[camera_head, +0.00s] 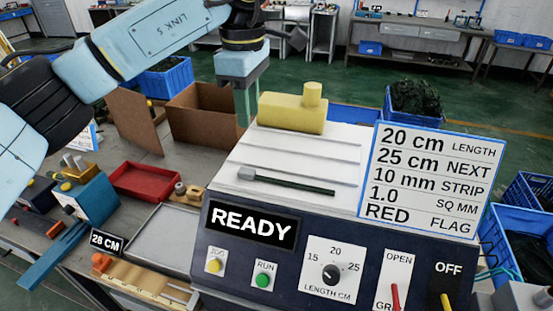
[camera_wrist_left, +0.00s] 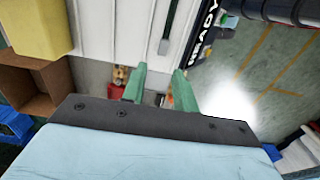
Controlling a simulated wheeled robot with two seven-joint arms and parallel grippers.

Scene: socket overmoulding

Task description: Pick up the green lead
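The green lead (camera_head: 295,184) is a dark green rod with a grey block at its left end. It lies on the white sloped top of the machine (camera_head: 230,199). It also shows at the top of the left wrist view (camera_wrist_left: 172,18), grey end toward my fingers. My left gripper (camera_head: 246,108) hangs fingers down beside the yellow block, up and left of the lead and apart from it. In the left wrist view its two green fingers (camera_wrist_left: 159,87) stand apart with nothing held between them. My right gripper is not in view.
A yellow block with a knob (camera_head: 292,112) stands at the machine's back edge. A sign (camera_head: 430,178) stands at the right. A cardboard box (camera_head: 200,115), red tray (camera_head: 146,180) and metal tray (camera_head: 165,240) lie left of the machine. Switches and a READY display are on its front.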

